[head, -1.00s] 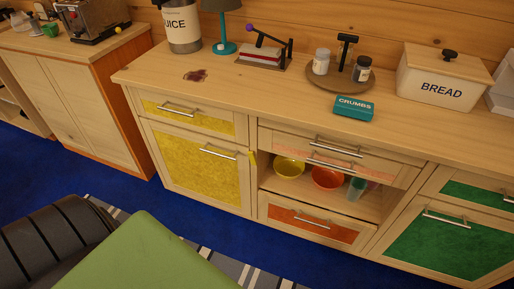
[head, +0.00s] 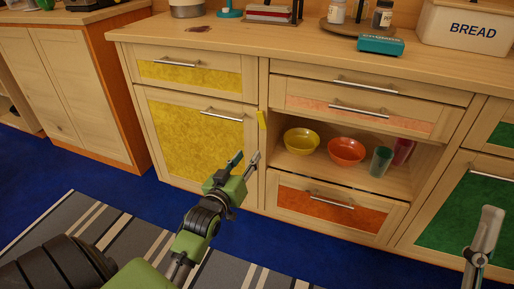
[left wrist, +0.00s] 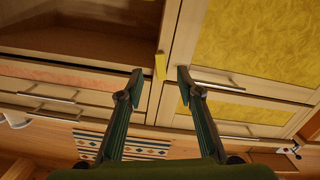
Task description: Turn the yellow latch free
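The yellow latch (head: 262,120) is a small bar on the post between the yellow cupboard door (head: 196,134) and the open shelf. It stands nearly upright, slightly tilted. It also shows in the left wrist view (left wrist: 160,67). My left gripper (head: 244,160) is open and empty, in front of the cabinet, below the latch in the head view. In the left wrist view its two fingertips (left wrist: 160,80) are apart, one on either side of the latch; no contact is visible. Part of my right arm (head: 483,240) shows at the right edge; its gripper state is unclear.
The yellow door has a metal bar handle (head: 220,115). Yellow (head: 301,141) and orange (head: 346,151) bowls and cups stand in the open shelf. An orange drawer (head: 330,206) is below and a green door (head: 472,216) at right. The floor in front has a striped rug (head: 75,235).

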